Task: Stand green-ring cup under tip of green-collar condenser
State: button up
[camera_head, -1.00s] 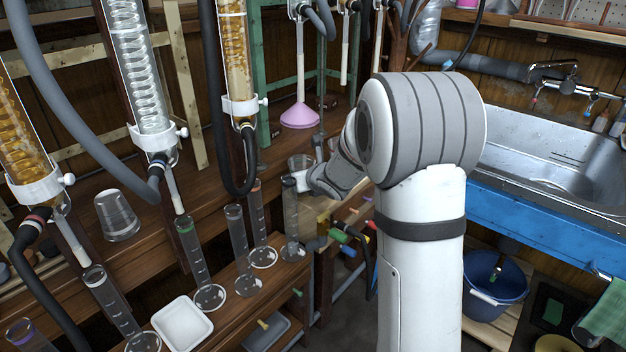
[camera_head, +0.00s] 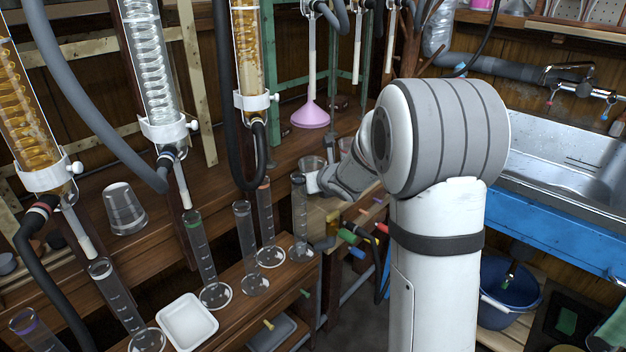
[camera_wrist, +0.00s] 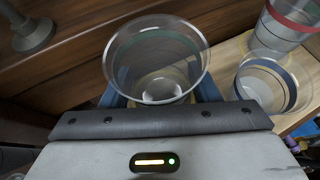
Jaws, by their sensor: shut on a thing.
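My gripper (camera_wrist: 160,93) is shut on a clear cup (camera_wrist: 150,50), with its blue fingers on either side of the cup. A faint green band shows on the cup in the wrist view. In the head view the cup (camera_head: 311,167) is at the end of my arm, below and near the pink funnel. Several condensers hang in a row at the upper left: an amber one (camera_head: 20,120), a clear one (camera_head: 148,60) and another amber one (camera_head: 248,50). The left one has a red collar. I cannot make out a green collar on any.
In the wrist view a red-ring cup (camera_wrist: 283,25) and a blue-ring cup (camera_wrist: 265,85) stand on pale wood at the right. Several glass cylinders, one with a green ring (camera_head: 200,250), and a white tray (camera_head: 187,322) stand on the front shelf. An upturned beaker (camera_head: 124,208) sits behind.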

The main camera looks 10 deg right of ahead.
jog(key=shift+f+b, duration=0.2)
jog(key=shift+b, duration=0.3)
dwell(0.4)
jog(key=o, duration=0.8)
jog(key=shift+o, duration=0.2)
jog(key=shift+s+r, duration=0.1)
jog(key=shift+s+d+r, duration=0.15)
jog(key=shift+s+r, duration=0.1)
jog(key=shift+s, duration=0.05)
jog(key=p+v, duration=0.2)
jog(key=v, duration=0.4)
jog(key=shift+s+r, duration=0.1)
jog(key=shift+s, duration=0.3)
